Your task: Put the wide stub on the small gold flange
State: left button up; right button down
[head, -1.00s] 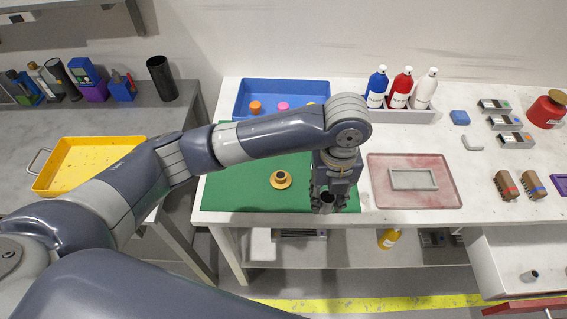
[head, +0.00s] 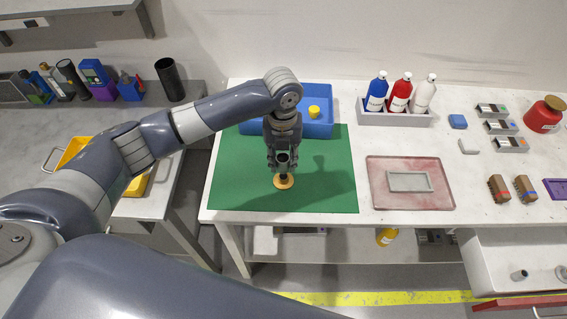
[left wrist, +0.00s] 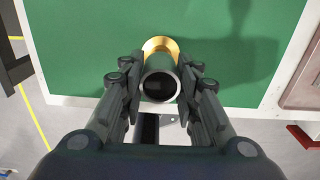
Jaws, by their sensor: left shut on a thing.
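My left gripper (head: 282,163) is shut on the wide stub (left wrist: 160,88), a short grey tube with a dark open bore. In the left wrist view the stub sits between the two fingers (left wrist: 158,92), its open end toward the camera. The small gold flange (head: 284,182) lies on the green mat, just below the gripper in the head view. In the left wrist view the flange (left wrist: 160,44) shows partly behind the stub's far end. I cannot tell whether the stub touches it. My right gripper is not in view.
The green mat (head: 325,185) is otherwise clear. Behind it stands a blue tray (head: 318,128) with a yellow piece visible. A red tray (head: 432,197) with a grey frame lies to the right. A bottle rack (head: 395,119) stands at the back. An open drawer (head: 500,257) holds a grey tube.

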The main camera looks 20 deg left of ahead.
aim_at(283, 167)
pick_arm(q)
notch_tip(283, 167, down, 3)
jog(key=shift+s+d+r+p, duration=0.1)
jog(key=shift+s+r+p, duration=0.1)
jog(key=shift+p, duration=0.2)
jog(key=shift+f, duration=0.3)
jog(key=shift+f, duration=0.15)
jog(key=o, duration=1.1)
jog(key=shift+c, duration=0.2)
